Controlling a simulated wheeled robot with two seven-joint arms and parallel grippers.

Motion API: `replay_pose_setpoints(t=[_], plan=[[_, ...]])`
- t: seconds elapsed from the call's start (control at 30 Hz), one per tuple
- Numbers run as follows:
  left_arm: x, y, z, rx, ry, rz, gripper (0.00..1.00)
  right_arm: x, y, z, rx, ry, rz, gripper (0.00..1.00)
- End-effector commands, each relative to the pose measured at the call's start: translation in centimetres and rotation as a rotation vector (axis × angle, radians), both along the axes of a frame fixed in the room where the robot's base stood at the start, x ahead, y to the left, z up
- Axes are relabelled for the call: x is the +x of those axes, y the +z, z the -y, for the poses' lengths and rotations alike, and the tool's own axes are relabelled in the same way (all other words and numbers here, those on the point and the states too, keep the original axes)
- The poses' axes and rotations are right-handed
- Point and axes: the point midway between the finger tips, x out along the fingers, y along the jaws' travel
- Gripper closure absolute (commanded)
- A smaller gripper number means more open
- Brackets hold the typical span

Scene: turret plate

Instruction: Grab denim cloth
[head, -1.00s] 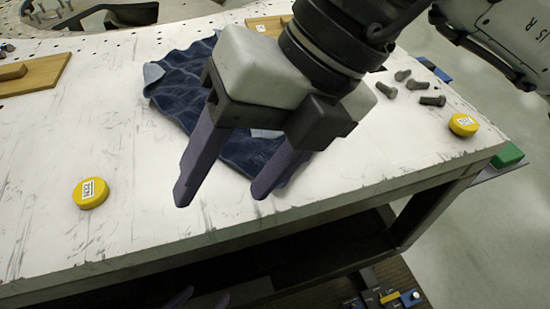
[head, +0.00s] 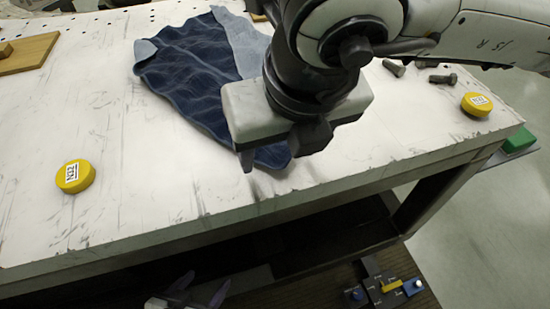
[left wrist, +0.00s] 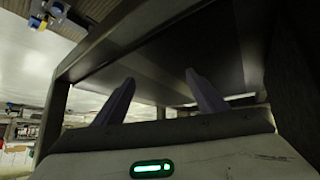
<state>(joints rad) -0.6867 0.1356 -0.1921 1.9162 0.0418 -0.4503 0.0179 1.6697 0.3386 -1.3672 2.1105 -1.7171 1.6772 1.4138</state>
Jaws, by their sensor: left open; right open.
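The dark blue denim cloth (head: 190,75) lies crumpled flat on the white table, with lighter patches at its left corner and along its upper right side. My right gripper (head: 262,162) is over the cloth's near right part, pointing down. Its body hides part of the cloth, and its fingers are mostly hidden. I cannot tell whether they touch the cloth. My left gripper (head: 196,288) is open and empty, low in front of the table and away from the cloth. Its two spread fingers also show in the left wrist view (left wrist: 160,85), facing the table's dark underside.
The white table (head: 110,130) has a thick front edge. Yellow round pieces lie at left (head: 75,176) and right (head: 477,104). Bolts (head: 443,79) lie behind the right one. A wooden board (head: 28,52) is at upper left. The table's left front is mostly clear.

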Motion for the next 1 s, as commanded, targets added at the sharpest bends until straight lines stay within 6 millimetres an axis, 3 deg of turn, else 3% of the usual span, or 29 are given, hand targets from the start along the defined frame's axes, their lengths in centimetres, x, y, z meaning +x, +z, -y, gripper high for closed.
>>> replay_pose_setpoints(t=[0.03, 0.1, 0.63, 1.0], plan=[[0.1, -1.2, 0.2, 0.000, -0.004, 0.000, 0.34, 0.1, -1.1, -0.1, 0.001, 0.000, 0.001, 0.38], [0.2, -1.5, 0.5, -0.001, -0.009, 0.002, 0.34, 0.3, -1.4, -0.2, 0.001, 0.001, 0.001, 0.38], [1.1, -0.5, 1.4, -0.013, -0.019, 0.027, 0.34, 0.5, -1.6, -0.3, 0.001, 0.001, 0.000, 0.38], [0.8, -2.0, 1.2, -0.011, -0.016, 0.020, 0.34, 0.7, -2.4, -0.3, 0.001, 0.001, 0.000, 0.38]])
